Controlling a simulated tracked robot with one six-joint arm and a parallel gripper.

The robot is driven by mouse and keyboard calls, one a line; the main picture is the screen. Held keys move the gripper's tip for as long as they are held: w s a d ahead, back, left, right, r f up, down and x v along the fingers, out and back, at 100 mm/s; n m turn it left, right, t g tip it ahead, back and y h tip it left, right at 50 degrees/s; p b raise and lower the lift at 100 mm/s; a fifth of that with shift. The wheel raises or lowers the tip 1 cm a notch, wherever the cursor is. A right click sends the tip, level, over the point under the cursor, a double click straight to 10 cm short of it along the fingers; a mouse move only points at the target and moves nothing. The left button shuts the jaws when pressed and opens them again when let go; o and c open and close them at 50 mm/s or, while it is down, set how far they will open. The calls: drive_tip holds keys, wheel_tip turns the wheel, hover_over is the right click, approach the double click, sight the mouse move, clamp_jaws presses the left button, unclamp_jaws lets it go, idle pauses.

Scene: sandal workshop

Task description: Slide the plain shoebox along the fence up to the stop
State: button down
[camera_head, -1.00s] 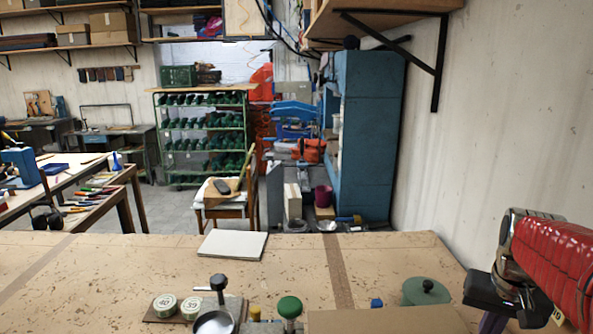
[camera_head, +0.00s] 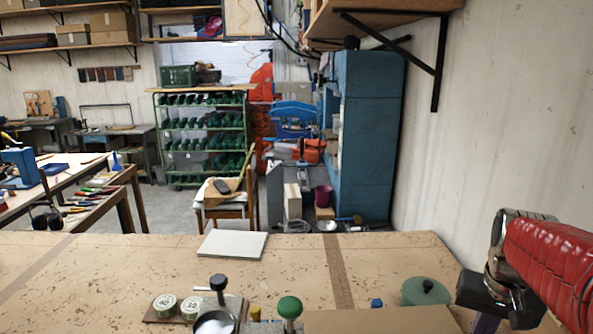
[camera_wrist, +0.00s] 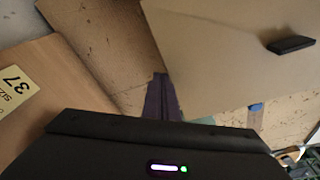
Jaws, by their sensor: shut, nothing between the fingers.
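A plain tan cardboard box top, which looks like the plain shoebox (camera_head: 385,321), shows at the bottom edge of the head view, cut off by the frame. In the wrist view a broad plain tan surface (camera_wrist: 215,50), likely the same box, fills the upper right. My gripper (camera_wrist: 163,100) has its purple fingers together and empty, close to this surface's lower left edge; contact cannot be told. In the head view my gripper (camera_head: 484,323) is right of the box, partly cut off. I cannot make out the fence or the stop with certainty.
An orange-brown box with a yellow "37" label (camera_wrist: 14,88) is at the wrist view's left. A dark block (camera_wrist: 291,44) is at its right. A green lidded pot (camera_head: 425,292), a green knob (camera_head: 289,307) and round tins (camera_head: 165,305) stand on the bench (camera_head: 120,268). A white pad (camera_head: 232,244) lies farther back.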

drive_tip(key=shift+s+a, duration=0.15)
drive_tip(key=shift+a, duration=4.8)
idle(2.1)
drive_tip(key=shift+d, duration=0.15)
drive_tip(key=shift+d, duration=0.45)
